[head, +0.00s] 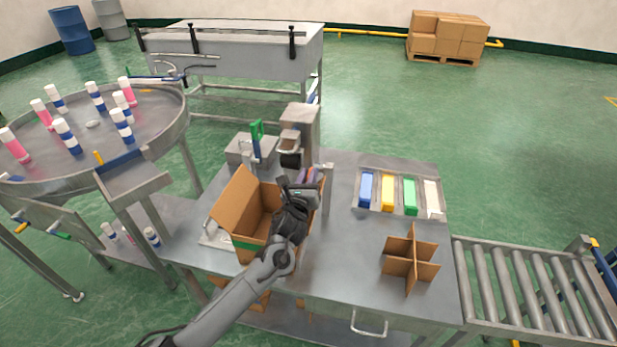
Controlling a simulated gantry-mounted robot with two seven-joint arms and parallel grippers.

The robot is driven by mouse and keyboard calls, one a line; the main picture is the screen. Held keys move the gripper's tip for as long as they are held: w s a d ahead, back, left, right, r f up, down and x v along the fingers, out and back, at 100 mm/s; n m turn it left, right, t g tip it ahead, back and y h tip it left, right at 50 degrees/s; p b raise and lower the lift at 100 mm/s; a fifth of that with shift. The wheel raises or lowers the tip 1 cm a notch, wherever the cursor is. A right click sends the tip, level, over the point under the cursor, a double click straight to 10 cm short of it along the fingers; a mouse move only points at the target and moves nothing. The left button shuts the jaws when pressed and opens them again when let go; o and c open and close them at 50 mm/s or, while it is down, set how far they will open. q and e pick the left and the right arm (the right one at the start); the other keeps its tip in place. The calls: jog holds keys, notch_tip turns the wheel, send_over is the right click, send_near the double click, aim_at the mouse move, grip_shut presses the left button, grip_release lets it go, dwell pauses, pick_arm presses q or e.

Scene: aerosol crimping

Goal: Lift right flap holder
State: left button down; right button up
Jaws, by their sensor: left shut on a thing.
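An open cardboard box (247,209) stands on the left part of the steel table, its left flap spread outward. My left gripper (304,190) reaches over the box's right side from the front. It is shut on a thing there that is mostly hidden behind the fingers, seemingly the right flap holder. A slim upright metal piece (327,190) stands just right of the gripper, and a small purple piece shows behind the fingers. The box's right flap is largely hidden by my gripper. My right gripper is not in view.
A crimping machine (299,130) stands behind the box. A tray (399,213) with blue, yellow, green and white items and a cardboard divider (411,260) are on the right. A roller conveyor (530,285) adjoins the table; a round table (90,135) with several cans stands left.

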pick_arm(q)
jog(key=shift+d+r, duration=0.1)
jog(key=shift+d, duration=0.05)
jog(key=shift+r+p, duration=0.3)
jog(key=shift+p, duration=0.2)
jog(key=w+r+g+p, duration=0.1)
jog(key=p, duration=0.2)
jog(key=r+g+p, duration=0.2)
jog(key=p, duration=0.1)
jog(key=shift+w+d, duration=0.15)
jog(key=shift+w, duration=0.25)
jog(key=shift+w+g, duration=0.3)
jog(key=shift+g, duration=0.1)
jog(key=shift+w+r+g+y, duration=0.1)
jog(key=shift+w+g+y, duration=0.1)
jog(key=shift+g+y, duration=0.15)
jog(key=shift+w+g+b, duration=0.35)
jog(key=shift+b, duration=0.05)
jog(key=w+b, duration=0.1)
jog(key=b, duration=0.2)
jog(key=g+b, duration=0.1)
jog(key=b, duration=0.2)
jog(key=shift+w+r, duration=0.25)
jog(key=shift+w, duration=0.15)
jog(key=shift+d+r+g+b, duration=0.2)
jog(key=shift+r+g+b, duration=0.25)
jog(key=shift+b, duration=0.4)
jog(key=shift+f, duration=0.1)
